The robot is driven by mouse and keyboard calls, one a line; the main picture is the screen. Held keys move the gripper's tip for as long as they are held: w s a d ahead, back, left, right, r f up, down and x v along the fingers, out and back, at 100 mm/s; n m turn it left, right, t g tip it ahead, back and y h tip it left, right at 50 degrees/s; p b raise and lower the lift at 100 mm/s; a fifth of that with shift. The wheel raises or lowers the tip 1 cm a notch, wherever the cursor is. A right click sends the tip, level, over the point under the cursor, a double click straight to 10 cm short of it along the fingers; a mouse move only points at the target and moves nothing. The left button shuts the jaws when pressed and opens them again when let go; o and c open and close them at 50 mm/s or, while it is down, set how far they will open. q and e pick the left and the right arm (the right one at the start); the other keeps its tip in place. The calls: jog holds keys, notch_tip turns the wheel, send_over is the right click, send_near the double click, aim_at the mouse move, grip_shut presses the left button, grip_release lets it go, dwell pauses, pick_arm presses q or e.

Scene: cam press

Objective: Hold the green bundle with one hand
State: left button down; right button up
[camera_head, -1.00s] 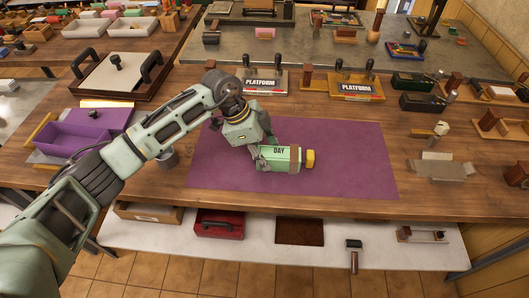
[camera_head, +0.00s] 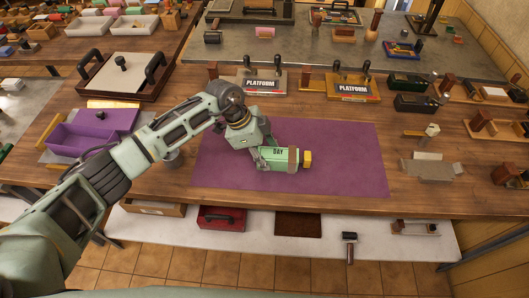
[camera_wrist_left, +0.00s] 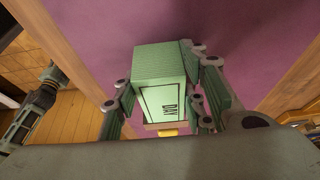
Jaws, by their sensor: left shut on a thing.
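The green bundle (camera_head: 277,158) marked "DAY" lies over the purple mat (camera_head: 345,165) on the wooden table. It has a brown band and a yellow end piece at its right. My left gripper (camera_head: 262,155) is shut on its left end. In the left wrist view the bundle (camera_wrist_left: 160,75) sits between the fingers of my left gripper (camera_wrist_left: 165,100). I cannot tell whether the bundle touches the mat. My right gripper is not in view.
Two "PLATFORM" stands (camera_head: 263,82) (camera_head: 350,86) are behind the mat. A purple tray (camera_head: 85,140) is at the left. A grey block (camera_head: 427,170) and a small wooden-headed tool (camera_head: 430,131) are at the right. The mat's right half is clear.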

pick_arm(q)
jog(key=shift+s+f, duration=0.1)
jog(key=shift+f, duration=0.05)
jog(key=c, duration=1)
grip_release()
